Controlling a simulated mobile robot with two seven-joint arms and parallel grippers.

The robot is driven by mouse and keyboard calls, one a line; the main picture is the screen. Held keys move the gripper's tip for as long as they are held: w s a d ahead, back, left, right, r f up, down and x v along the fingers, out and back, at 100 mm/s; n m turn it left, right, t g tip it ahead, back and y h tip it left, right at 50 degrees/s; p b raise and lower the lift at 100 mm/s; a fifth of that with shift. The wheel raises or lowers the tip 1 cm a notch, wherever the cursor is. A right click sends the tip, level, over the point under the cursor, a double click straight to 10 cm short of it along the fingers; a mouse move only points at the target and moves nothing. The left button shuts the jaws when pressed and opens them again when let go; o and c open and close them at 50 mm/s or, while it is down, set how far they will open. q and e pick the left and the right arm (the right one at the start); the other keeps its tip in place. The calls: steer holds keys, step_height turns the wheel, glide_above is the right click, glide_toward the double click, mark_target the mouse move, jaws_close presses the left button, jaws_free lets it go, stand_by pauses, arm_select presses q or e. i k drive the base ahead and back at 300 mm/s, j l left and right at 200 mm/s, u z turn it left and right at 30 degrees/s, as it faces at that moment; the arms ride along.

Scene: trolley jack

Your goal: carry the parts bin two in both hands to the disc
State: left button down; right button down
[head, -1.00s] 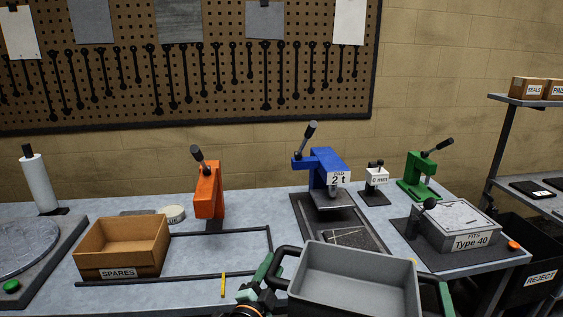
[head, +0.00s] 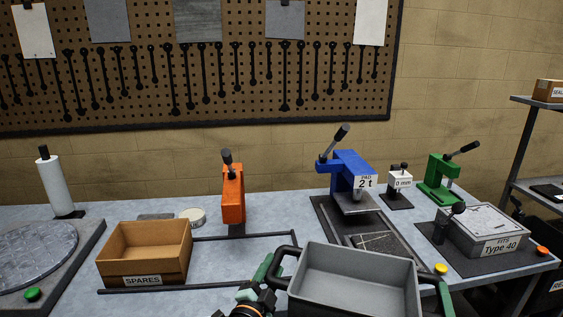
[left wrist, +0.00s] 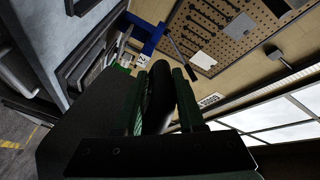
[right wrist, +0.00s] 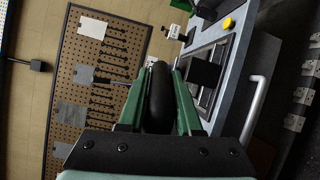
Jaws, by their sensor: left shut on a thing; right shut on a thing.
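The grey parts bin (head: 358,268) is empty inside and is held level at the front of the bench in the head view. My left gripper (head: 270,270) is shut on its black left handle (head: 287,262). That handle also shows between the green fingers in the left wrist view (left wrist: 158,95). My right gripper (head: 445,296) is at the bin's right side; in the right wrist view its fingers are shut on the other black handle (right wrist: 157,95). A grey round disc (head: 38,256) lies on a dark base at the far left, with a green button (head: 33,294).
A cardboard SPARES box (head: 143,254) stands right of the disc, beside a black frame (head: 240,238) on the bench. An orange press (head: 233,200), a blue press (head: 350,178), a green press (head: 440,178) and a Type 40 box (head: 487,232) stand behind or right of the bin.

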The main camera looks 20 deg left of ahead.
mark_target(23, 249)
steer(key=j+u, duration=0.1)
steer(key=j, duration=1.05)
steer(key=j+u, duration=0.1)
steer(key=j, duration=1.05)
steer(key=j+z, duration=0.1)
steer(key=j, duration=0.6)
steer(key=k+j+z, duration=0.15)
steer(key=j, duration=0.5)
